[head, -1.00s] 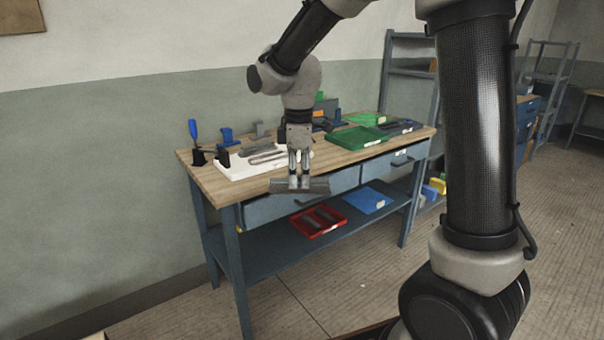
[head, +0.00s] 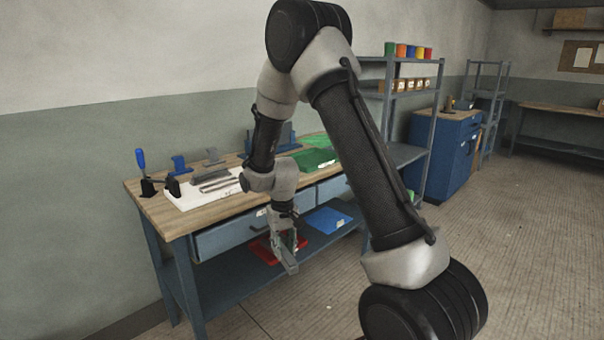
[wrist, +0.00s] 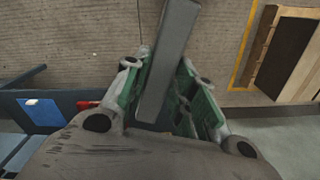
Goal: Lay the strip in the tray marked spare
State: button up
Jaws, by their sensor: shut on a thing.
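My gripper (head: 284,243) is shut on a grey strip (head: 291,267) and holds it in the air in front of the bench, level with the lower shelf in the head view. In the wrist view the strip (wrist: 170,50) runs lengthwise between the green-padded fingers. A red tray (head: 262,252) on the lower shelf is partly hidden behind my gripper. A blue tray (head: 328,220) lies right of it. A green tray (head: 318,160) is on the bench top, partly behind my arm. The trays' labels are too small to read.
The wooden bench top (head: 165,216) carries a white board (head: 190,199) with grey strips, and a blue-handled tool (head: 141,160). Shelving and a blue cabinet (head: 445,150) stand to the right. The floor before the bench is clear.

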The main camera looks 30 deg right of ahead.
aim_at(305, 159)
jog(key=i+l, duration=0.1)
jog(key=l, duration=0.45)
jog(key=i+l+u, duration=0.1)
jog(key=l, duration=0.45)
jog(key=i+l, duration=0.15)
jog(key=l, duration=0.4)
jog(key=i+l, duration=0.1)
jog(key=l, duration=0.45)
jog(key=u, duration=0.05)
